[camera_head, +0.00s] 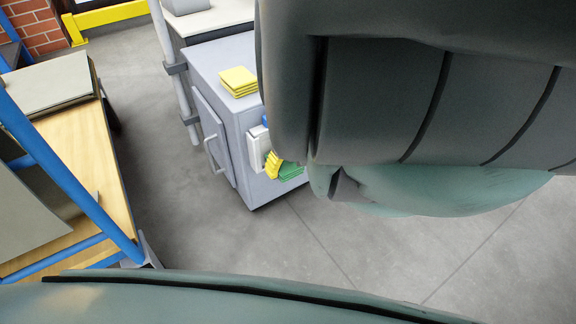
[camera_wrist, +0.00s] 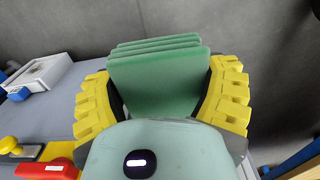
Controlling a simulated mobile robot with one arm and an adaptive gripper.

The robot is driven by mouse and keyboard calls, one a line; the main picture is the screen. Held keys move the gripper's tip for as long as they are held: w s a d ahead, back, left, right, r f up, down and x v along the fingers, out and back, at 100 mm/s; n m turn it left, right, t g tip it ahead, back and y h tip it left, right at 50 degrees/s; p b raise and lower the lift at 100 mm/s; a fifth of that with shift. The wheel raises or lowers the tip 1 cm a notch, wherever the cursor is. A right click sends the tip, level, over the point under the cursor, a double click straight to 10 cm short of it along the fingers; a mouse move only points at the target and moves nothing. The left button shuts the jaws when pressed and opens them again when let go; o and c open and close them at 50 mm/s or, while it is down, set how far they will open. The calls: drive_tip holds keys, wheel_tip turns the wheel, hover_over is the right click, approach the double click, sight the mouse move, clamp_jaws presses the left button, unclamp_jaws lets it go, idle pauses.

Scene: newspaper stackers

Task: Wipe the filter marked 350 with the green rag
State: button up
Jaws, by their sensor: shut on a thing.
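My gripper (camera_wrist: 166,88) has its yellow padded fingers shut on the folded green rag (camera_wrist: 150,80), which stands out between them in the wrist view. In the head view the rag (camera_head: 291,172) and one yellow finger (camera_head: 272,164) show in front of the grey cabinet, just under my arm. A white box-like unit (camera_head: 257,146) is on the cabinet front, left of the gripper. A white unit with a recessed face also shows in the wrist view (camera_wrist: 42,74). I read no 350 mark, so I cannot tell which part is that filter.
The grey cabinet (camera_head: 213,90) carries a stack of yellow cloths (camera_head: 238,80). A red part (camera_wrist: 45,169) and a yellow knob (camera_wrist: 9,145) show in the wrist view. A wooden table (camera_head: 85,145) with blue framing stands left. Clear floor (camera_head: 190,225) lies between; my arm hides the right.

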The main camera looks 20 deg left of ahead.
drive_tip(key=shift+a+r, duration=0.1)
drive_tip(key=shift+r, duration=0.05)
drive_tip(key=shift+r+p, duration=0.65)
drive_tip(key=shift+p, duration=0.1)
drive_tip(key=shift+r+p, duration=0.7)
drive_tip(key=shift+p, duration=0.1)
drive_tip(key=shift+w+r+p, duration=0.1)
drive_tip(key=shift+r+p, duration=0.45)
drive_tip(key=shift+r, duration=0.1)
drive_tip(key=shift+r+p, duration=0.75)
drive_tip(key=shift+p, duration=0.05)
